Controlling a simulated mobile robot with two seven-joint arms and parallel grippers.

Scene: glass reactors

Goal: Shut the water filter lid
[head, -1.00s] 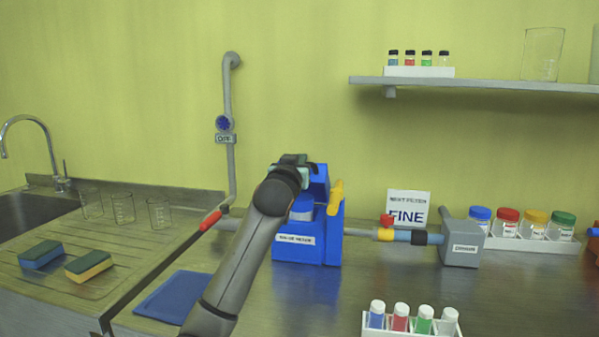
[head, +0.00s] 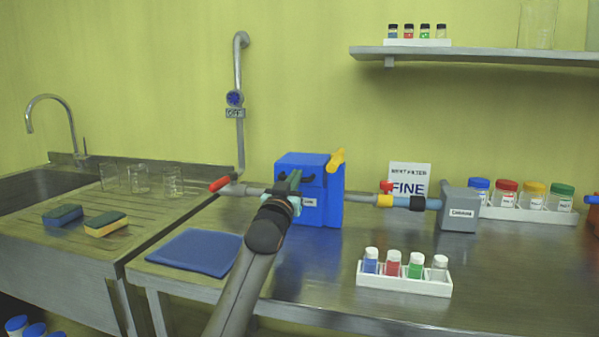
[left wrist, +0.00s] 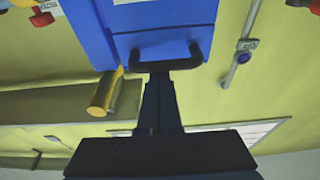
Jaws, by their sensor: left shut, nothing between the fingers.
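The blue water filter box (head: 328,205) stands on the steel bench, with a white label on its front. Its blue lid (head: 303,159) lies down over the top; I see no clear gap, though my gripper hides part of the front. A dark handle (left wrist: 196,55) sticks out from the front of the lid. My left gripper (head: 295,179) is shut and empty at the front of the filter, by the middle of the handle. In the left wrist view the closed fingers (left wrist: 160,82) reach up to the handle. My right gripper is not in view.
A yellow lever (head: 337,160) rises at the filter's right edge. Pipes join the filter to a red lever (head: 219,184) and a grey box (head: 459,210). A white vial rack (head: 404,283) and a blue mat (head: 197,251) lie in front.

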